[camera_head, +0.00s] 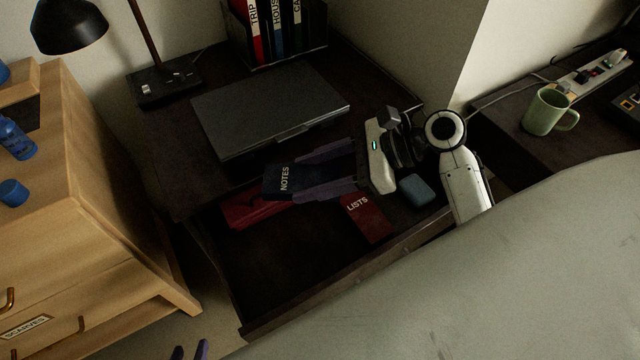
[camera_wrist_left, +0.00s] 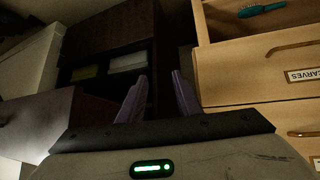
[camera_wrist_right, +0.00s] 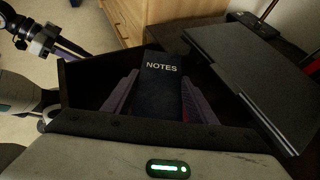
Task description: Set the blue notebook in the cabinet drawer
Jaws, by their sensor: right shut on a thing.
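The dark blue notebook (camera_head: 284,182), labelled NOTES, is between the fingers of my right gripper (camera_head: 310,172), which is shut on it. It hangs over the back part of the open dark drawer (camera_head: 300,297), below the desk top. In the right wrist view the notebook (camera_wrist_right: 161,82) lies between both purple fingers, with the drawer around it. My left gripper (camera_head: 190,350) shows only its fingertips at the bottom edge of the head view. In the left wrist view my left gripper (camera_wrist_left: 158,98) is open and empty.
The drawer holds a red LISTS notebook (camera_head: 367,218), another red item (camera_head: 255,212) and a small blue-grey case (camera_head: 417,191). A closed laptop (camera_head: 270,108) lies on the desk above. A wooden SCARVES dresser (camera_head: 100,230) stands left. The drawer's front middle is clear.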

